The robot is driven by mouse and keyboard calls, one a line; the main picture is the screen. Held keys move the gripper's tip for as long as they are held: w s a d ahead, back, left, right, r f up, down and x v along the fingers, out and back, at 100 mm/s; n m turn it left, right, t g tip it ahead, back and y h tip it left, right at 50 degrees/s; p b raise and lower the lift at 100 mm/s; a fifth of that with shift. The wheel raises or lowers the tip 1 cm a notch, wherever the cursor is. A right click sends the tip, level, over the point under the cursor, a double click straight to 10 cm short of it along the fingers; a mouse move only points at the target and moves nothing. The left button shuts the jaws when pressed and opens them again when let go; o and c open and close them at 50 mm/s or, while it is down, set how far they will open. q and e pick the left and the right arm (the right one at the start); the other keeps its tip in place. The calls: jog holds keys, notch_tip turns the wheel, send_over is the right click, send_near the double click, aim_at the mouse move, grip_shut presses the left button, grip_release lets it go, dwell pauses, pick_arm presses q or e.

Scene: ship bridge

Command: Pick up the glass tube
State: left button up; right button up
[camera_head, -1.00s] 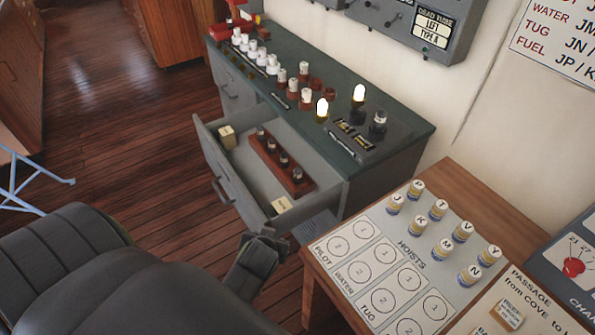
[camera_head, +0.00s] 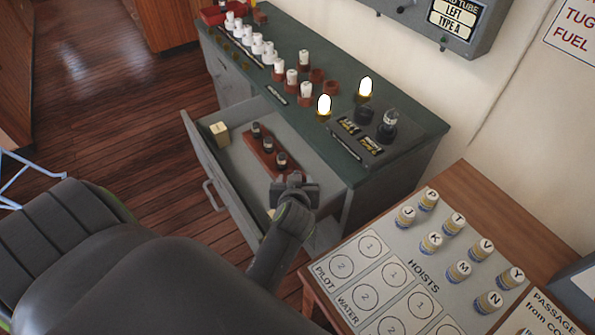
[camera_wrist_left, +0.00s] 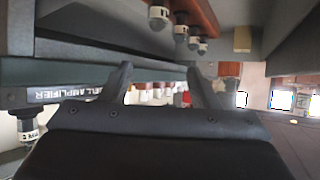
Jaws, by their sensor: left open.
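Small glass tubes with dark bases stand in a red-brown rack (camera_head: 262,153) inside the open drawer (camera_head: 235,163); one is the far tube (camera_head: 256,131). The nearest end of the rack is hidden behind my left gripper (camera_head: 296,184). Another clear-topped tube (camera_head: 387,124) stands in a dark socket on the cabinet top. My left gripper is open and empty, over the near end of the drawer. In the left wrist view its two fingers (camera_wrist_left: 163,86) are apart, with the rack's tubes (camera_wrist_left: 181,34) beyond them at the top. My right gripper is not in view.
The grey cabinet's green top (camera_head: 315,118) holds two glowing bulbs (camera_head: 324,107), white-topped pieces and label plates. A small cream block (camera_head: 219,133) lies in the drawer's far corner. A wooden table (camera_head: 470,190) with lettered cylinders stands at right.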

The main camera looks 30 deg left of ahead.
pick_arm(q)
jog(key=w+a+f+b, duration=0.1)
jog(key=f, duration=0.1)
jog(key=w+a+f+b, duration=0.1)
jog(key=w+f, duration=0.1)
jog(key=f, duration=0.1)
jog(key=w+a+f+b, duration=0.1)
jog(key=w+f, duration=0.1)
jog(key=f, duration=0.1)
jog(key=shift+w, duration=0.25)
jog(key=shift+w+a+f, duration=0.2)
jog(key=shift+w, duration=0.1)
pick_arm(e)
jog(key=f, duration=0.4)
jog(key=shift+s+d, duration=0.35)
pick_arm(q)
jog(key=shift+c, duration=0.4)
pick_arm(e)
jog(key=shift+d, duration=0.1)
pick_arm(q)
jog(key=c, duration=1)
